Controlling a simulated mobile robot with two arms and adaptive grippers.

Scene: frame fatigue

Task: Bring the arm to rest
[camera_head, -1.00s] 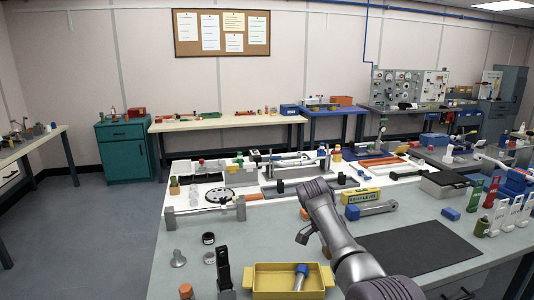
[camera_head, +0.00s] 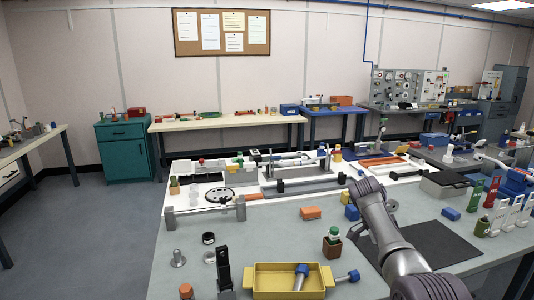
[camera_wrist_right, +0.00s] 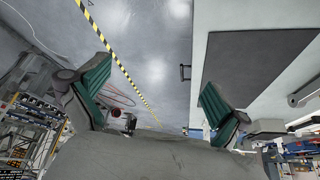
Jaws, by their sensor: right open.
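My right arm (camera_head: 393,240) enters the head view from the lower right and reaches over the grey workbench (camera_head: 285,235), bent at its far end. My right gripper (camera_wrist_right: 155,73) shows in the right wrist view with its two green-padded fingers spread wide. Nothing is between the fingers; beyond them lies grey floor with a yellow-black stripe. My left arm and gripper are in neither view.
A yellow tray (camera_head: 260,282) holding a blue-headed tool stands at the bench's front. A brown holder with a green-capped bottle (camera_head: 332,241) and an orange block (camera_head: 311,213) are left of my arm. A dark mat (camera_head: 445,243) lies to its right.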

